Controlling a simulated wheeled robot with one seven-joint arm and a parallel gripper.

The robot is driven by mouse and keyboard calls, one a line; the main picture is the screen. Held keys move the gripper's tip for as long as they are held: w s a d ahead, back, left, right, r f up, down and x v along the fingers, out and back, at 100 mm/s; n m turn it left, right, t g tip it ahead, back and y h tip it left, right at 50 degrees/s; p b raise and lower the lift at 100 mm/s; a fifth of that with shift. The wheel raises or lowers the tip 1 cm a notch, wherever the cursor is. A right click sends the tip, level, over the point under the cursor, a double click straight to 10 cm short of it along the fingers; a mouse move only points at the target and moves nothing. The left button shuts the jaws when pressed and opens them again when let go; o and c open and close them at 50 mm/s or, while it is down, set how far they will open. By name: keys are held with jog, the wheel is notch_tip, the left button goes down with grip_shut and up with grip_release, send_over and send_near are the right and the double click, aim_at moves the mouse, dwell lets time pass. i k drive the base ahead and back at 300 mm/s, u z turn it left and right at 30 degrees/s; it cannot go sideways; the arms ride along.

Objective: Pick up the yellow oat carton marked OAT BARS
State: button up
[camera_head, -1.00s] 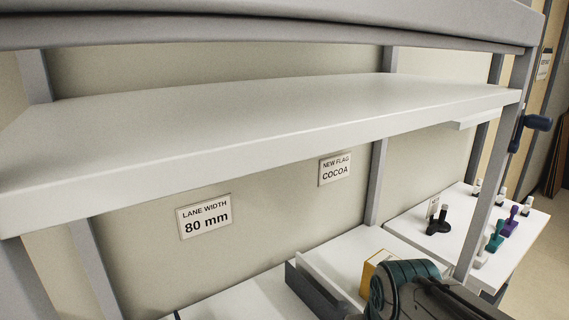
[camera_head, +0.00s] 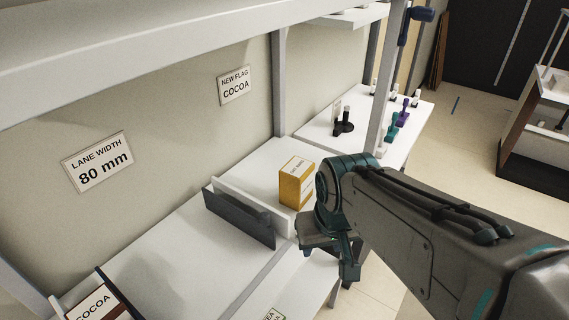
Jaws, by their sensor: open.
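The yellow oat carton (camera_head: 292,190) stands upright on the white lower shelf, with a white label on its top whose print is too small to read surely. Its lower right side is close to my arm in the picture. My gripper (camera_head: 333,262) is in front of the carton, lower and to the right, pointing down near the shelf's front edge. It is open and empty, and apart from the carton. My wrist hides part of the space just right of the carton.
A dark grey divider (camera_head: 238,218) and a white divider (camera_head: 250,203) stand left of the carton. A COCOA box (camera_head: 95,303) is at the lower left. The white upper shelf (camera_head: 120,55) hangs above. A side table (camera_head: 318,128) holds several small coloured items. The shelf between the dividers and COCOA box is clear.

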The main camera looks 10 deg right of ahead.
aim_at(296, 177)
jog(key=k, duration=0.5)
jog(key=z, duration=1.95)
jog(key=i, duration=1.3)
jog(key=u, duration=2.4)
jog(key=i, duration=0.5)
jog(key=z, duration=0.05)
